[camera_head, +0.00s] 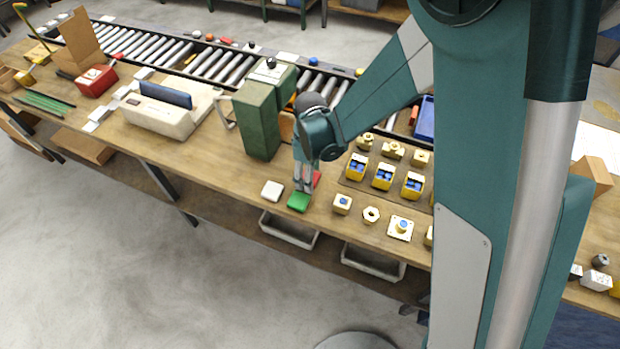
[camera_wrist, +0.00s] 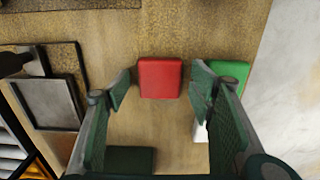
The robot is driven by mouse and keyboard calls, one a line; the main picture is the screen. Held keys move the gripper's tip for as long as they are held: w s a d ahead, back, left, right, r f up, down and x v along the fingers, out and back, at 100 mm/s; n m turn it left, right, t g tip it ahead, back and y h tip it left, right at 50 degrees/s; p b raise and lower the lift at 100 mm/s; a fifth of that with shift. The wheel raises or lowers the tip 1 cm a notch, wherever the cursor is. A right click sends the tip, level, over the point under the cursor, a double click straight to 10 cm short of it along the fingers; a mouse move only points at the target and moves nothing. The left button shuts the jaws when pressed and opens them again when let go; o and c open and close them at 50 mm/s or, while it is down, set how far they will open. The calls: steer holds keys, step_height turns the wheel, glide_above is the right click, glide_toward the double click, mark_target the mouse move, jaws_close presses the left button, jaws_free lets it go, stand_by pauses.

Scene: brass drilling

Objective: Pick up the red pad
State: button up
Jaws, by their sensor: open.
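The red pad (camera_wrist: 160,78) lies flat on the wooden bench, between the fingertips as seen in the wrist view. In the head view only a sliver of the red pad (camera_head: 317,179) shows behind my gripper (camera_head: 303,188). My gripper (camera_wrist: 164,88) is open and points down over the pad, with nothing held. Its height above the pad is hard to tell. The green pad (camera_wrist: 232,71) lies close to the right finger, which hides part of it. It also shows in the head view (camera_head: 298,202).
A white pad (camera_head: 272,190) lies left of the green pad. A tall green box (camera_head: 257,120) stands behind on the left. Yellow holders with blue inserts (camera_head: 383,176) and brass parts (camera_head: 371,214) stand to the right. The bench's front edge is close to the pads.

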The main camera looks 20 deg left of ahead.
steer(key=shift+c, duration=0.5)
steer(key=c, duration=0.9)
steer(key=shift+r, duration=0.1)
step_height(320, 180, up, 10)
steer(key=p, duration=0.1)
